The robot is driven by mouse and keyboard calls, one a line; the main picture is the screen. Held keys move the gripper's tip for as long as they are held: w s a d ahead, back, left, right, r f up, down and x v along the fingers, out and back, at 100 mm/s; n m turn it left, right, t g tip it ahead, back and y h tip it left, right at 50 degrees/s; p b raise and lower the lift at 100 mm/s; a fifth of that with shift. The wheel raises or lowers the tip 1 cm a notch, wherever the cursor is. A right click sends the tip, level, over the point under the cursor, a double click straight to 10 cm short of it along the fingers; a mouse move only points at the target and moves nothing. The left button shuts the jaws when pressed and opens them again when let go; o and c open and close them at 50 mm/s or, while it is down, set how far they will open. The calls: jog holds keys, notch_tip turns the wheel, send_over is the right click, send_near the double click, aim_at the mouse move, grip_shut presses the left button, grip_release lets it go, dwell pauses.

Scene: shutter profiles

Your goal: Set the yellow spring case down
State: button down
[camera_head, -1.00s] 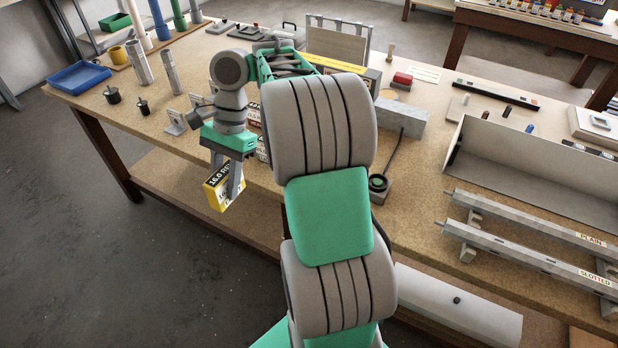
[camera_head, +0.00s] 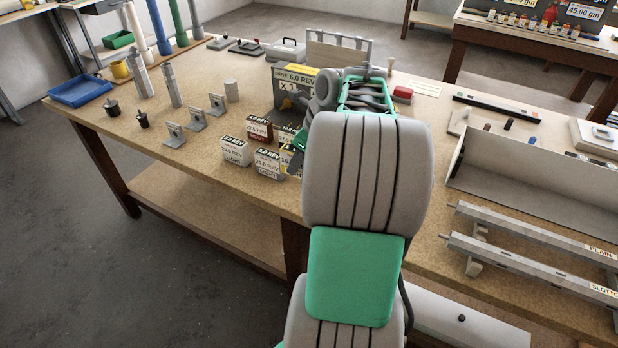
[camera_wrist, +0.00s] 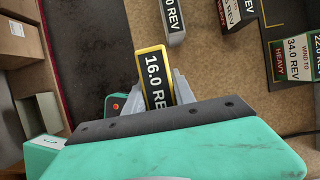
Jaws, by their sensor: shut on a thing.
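The yellow spring case (camera_wrist: 153,70) has a yellow rim and a black face reading "16.0 RE…"; the rest of its label is hidden. In the wrist view my gripper (camera_wrist: 160,90) is shut on it, with a grey finger on each side. The case is over or close to the bench's front edge; I cannot tell whether it touches the bench top. In the head view my arm hides the gripper and most or all of the held case.
Bare bench lies left of the cases.

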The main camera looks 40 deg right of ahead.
jog(key=d+f, duration=0.2)
jog(key=f, duration=0.1)
jog(key=d+f, duration=0.2)
jog(key=shift+w+f, duration=0.2)
jog(key=shift+w, duration=0.15)
jog(key=shift+d+f, duration=0.15)
jog(key=shift+f, duration=1.45)
jog(key=shift+f, duration=0.1)
jog(key=c, duration=1)
grip_release()
jog(key=shift+c, duration=0.2)
